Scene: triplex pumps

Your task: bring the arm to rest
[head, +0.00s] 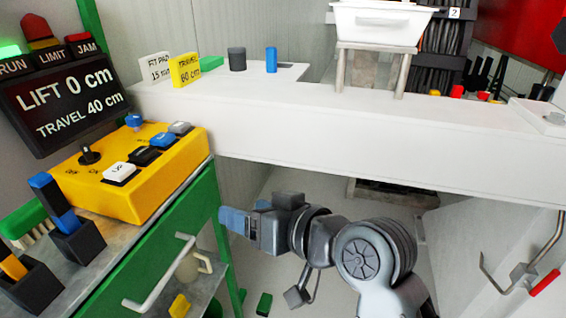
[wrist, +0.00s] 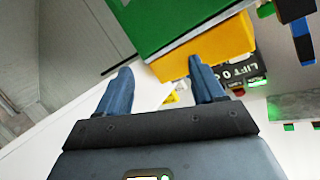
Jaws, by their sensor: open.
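My gripper (head: 236,221) is at the lower middle of the head view, in front of the white beam and to the right of the green cart. Its blue fingers point left. In the wrist view the two blue fingers of my gripper (wrist: 162,80) stand apart with nothing between them. The gripper is open and empty, and touches nothing that I can see. My grey arm reaches in from the lower right of the head view.
A yellow control box (head: 130,175) sits on the green cart (head: 170,245) at left, below a display (head: 70,105) reading LIFT 0 cm, TRAVEL 40 cm. The white beam (head: 350,145) crosses behind my arm. A hook (head: 515,275) hangs at right.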

